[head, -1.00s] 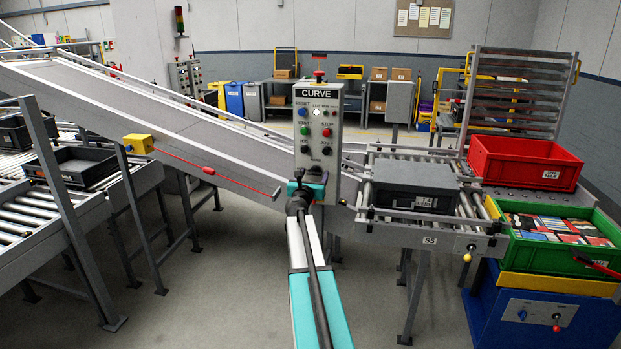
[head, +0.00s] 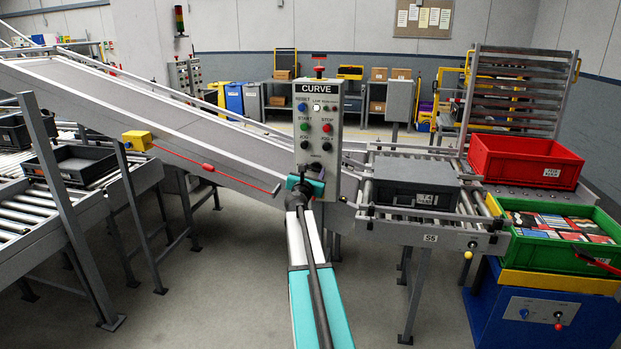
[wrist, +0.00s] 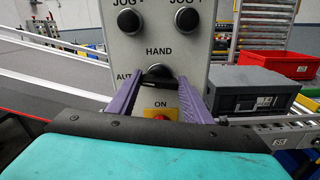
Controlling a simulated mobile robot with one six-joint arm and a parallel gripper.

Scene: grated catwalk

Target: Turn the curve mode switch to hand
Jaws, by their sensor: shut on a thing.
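The grey curve control panel (head: 319,125) stands upright in the middle of the head view, headed CURVE. In the wrist view, the dark round curve mode switch (wrist: 159,71) sits below the HAND label, with a partly covered AUT label to its left. My gripper (wrist: 161,82) has its two purple fingers on either side of the switch and is shut on it. Which mark the switch points at is hard to tell. In the head view my arm's end covers the lower panel and hides the switch.
Two dark jog buttons (wrist: 187,20) sit above the switch. Below it is a yellow plate (wrist: 160,113) with a red part, marked ON. A grey lidded tote (head: 414,183) stands on rollers to the right, beyond it a red crate (head: 525,163). A sloping conveyor (head: 150,110) runs left.

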